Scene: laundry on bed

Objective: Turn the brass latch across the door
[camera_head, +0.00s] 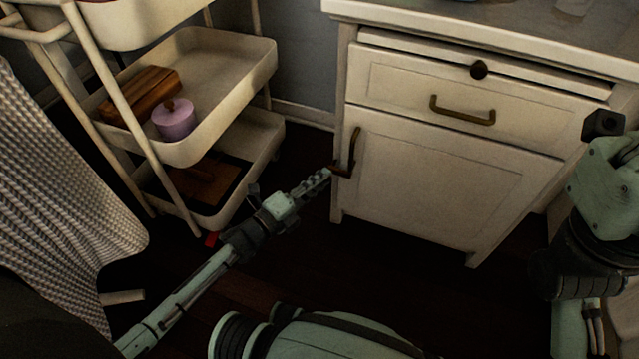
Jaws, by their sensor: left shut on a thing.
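The white cabinet door (430,185) is closed below a drawer. A dark brass bar handle (354,148) stands upright near the door's left edge. The small brass latch (343,172) shows at the lower end of this handle, at the door's left edge, pointing left past the cabinet side. My left gripper (326,175) reaches in from the lower left. Its fingers are shut on the latch's outer end, which they partly hide. My right arm shows at the right edge, but its gripper fingers are not visible.
A cream trolley (222,140) with a wooden block (140,95) and a lilac pot (174,119) stands left. Woven cloth (60,190) hangs at far left. Dark floor lies between.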

